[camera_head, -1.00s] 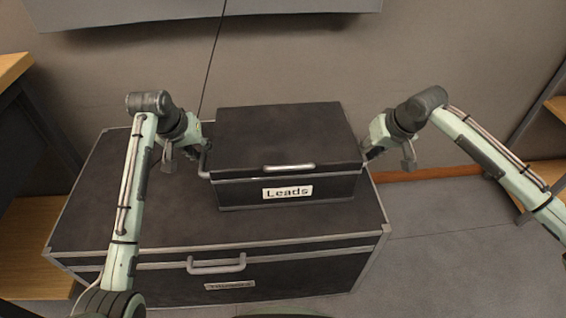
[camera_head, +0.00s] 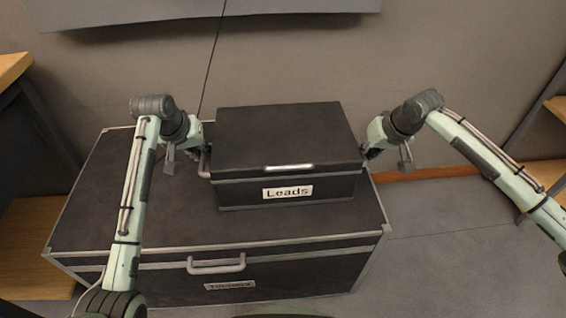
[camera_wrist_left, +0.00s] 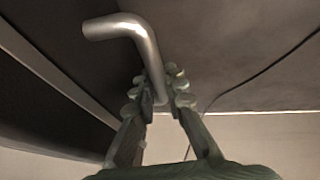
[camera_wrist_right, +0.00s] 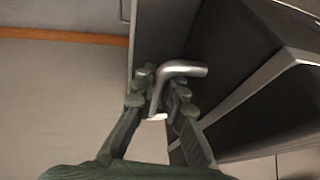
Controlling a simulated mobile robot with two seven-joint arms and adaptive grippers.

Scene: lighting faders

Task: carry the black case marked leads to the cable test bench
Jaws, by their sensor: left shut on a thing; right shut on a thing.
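The black case marked Leads (camera_head: 285,140) is upright with its lid shut, on top of a larger dark case (camera_head: 140,215); I cannot tell whether it touches that top. My left gripper (camera_head: 200,158) is shut on the case's left side handle, a bent metal bar (camera_wrist_left: 140,40) that shows in the left wrist view between the fingers (camera_wrist_left: 160,90). My right gripper (camera_head: 366,153) is shut on the right side handle (camera_wrist_right: 178,70), seen between the fingers (camera_wrist_right: 160,95) in the right wrist view. The cable test bench cannot be made out for sure.
The larger case has a front handle (camera_head: 216,264) and a small label. Wooden shelving stands at the left (camera_head: 30,240) and right (camera_head: 548,172) edges. A wall (camera_head: 290,65) is close behind. Grey floor (camera_head: 440,250) is free at the right.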

